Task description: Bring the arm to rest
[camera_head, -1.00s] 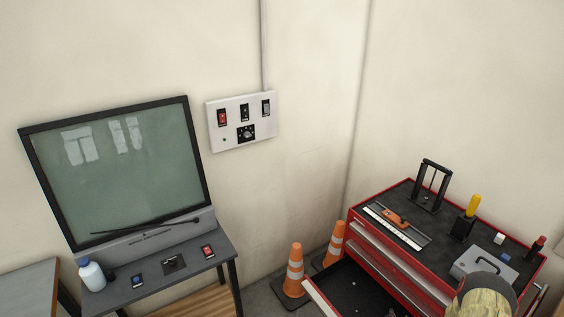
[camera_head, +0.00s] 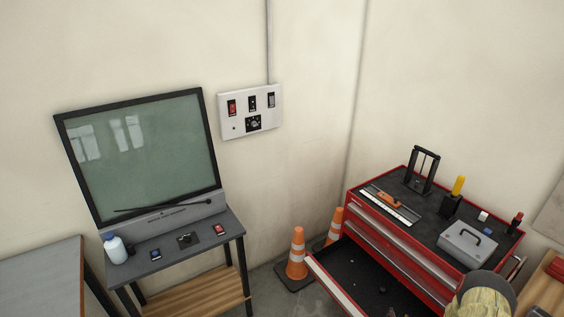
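Part of my arm (camera_head: 486,297), yellowish and dark grey, shows at the bottom right edge, in front of the red tool chest (camera_head: 400,254). My gripper is outside the picture, so its fingers and anything in them cannot be seen.
The tool chest has an open drawer (camera_head: 345,262) and a grey metal box (camera_head: 467,243) on top. Orange cones (camera_head: 297,254) stand left of it. A grey stand (camera_head: 160,268) with a framed screen (camera_head: 143,155) is at the left. A switch panel (camera_head: 250,112) hangs on the wall.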

